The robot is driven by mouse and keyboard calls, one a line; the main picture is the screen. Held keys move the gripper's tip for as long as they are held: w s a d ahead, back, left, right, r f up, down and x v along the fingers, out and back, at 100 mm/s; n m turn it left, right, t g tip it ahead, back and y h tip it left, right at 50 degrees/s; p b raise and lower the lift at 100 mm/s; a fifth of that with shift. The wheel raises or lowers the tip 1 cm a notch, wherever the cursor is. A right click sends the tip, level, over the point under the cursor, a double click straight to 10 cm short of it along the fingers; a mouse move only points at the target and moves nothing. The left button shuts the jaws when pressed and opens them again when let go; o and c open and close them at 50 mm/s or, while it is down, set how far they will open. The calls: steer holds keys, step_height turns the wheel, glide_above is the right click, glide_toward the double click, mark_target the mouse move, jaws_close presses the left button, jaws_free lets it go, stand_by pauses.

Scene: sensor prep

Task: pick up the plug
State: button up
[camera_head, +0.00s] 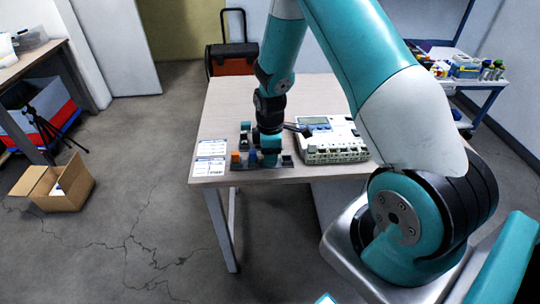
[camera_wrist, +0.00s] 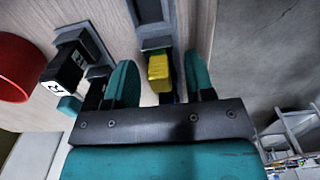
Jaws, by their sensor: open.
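In the wrist view, a small yellow block (camera_wrist: 160,72), possibly the plug, stands between the two teal fingers of my gripper (camera_wrist: 162,80). It is at the end of a grey holder (camera_wrist: 152,14). The fingers are apart, with a visible gap on each side of the block. In the head view, my gripper (camera_head: 269,152) points down over the dark rack (camera_head: 262,166) at the table's front; it hides part of what stands there, and I cannot pick out the yellow block.
A black block with a white label (camera_wrist: 64,66) stands left of my fingers, close to the left one. A red round thing (camera_wrist: 14,68) is farther left. A white device with a screen (camera_head: 330,140) sits right of my gripper. Printed cards (camera_head: 209,158) lie on the table's left.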

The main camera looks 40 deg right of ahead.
jaws_close()
steer(key=shift+r, duration=0.1)
